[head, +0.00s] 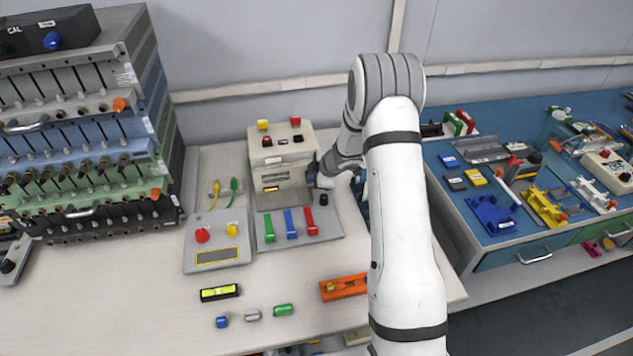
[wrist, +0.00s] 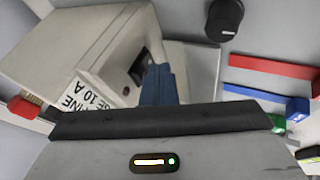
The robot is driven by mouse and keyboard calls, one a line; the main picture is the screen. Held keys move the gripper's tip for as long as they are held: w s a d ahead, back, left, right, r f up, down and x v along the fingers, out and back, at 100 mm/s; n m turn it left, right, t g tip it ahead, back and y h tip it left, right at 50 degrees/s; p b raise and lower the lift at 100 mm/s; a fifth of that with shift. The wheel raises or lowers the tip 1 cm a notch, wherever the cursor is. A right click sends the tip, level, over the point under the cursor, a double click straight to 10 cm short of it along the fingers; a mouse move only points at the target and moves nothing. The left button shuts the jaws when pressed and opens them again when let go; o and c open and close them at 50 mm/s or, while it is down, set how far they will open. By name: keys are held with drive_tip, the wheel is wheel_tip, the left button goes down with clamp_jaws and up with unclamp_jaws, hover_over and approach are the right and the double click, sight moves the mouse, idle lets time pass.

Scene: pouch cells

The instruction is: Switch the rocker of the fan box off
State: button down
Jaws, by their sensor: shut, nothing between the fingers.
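A beige box (head: 283,148) stands at the back of the bench, left of my arm. The box (wrist: 75,50) fills the upper left of the wrist view, tilted there. I cannot read any fan marking. My gripper (wrist: 157,72) is shut and empty, its fingertips beside the switch; I cannot tell whether they touch it. In the head view my gripper (head: 313,178) is beside the box's right side, partly hidden.
A grey plate in front of the box holds green (head: 269,229), blue (head: 290,225) and red (head: 311,222) bars and a black knob (head: 323,200). A grey panel (head: 217,240) with red and yellow knobs lies left. The front bench holds small loose parts.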

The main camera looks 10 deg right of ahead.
drive_tip(key=shift+d+p, duration=0.15)
drive_tip(key=shift+p, duration=0.35)
drive_tip(key=shift+w+d, duration=0.1)
drive_tip(key=shift+d, duration=0.05)
drive_tip(key=shift+r+p, duration=0.85)
drive_tip(key=shift+p, duration=0.25)
drive_tip(key=shift+s, duration=0.25)
drive_tip(key=s+a+f+v, duration=0.1)
drive_tip(key=s+v, duration=0.1)
drive_tip(key=v, duration=1)
drive_tip(key=shift+s+p, duration=0.15)
drive_tip(key=shift+p, duration=0.25)
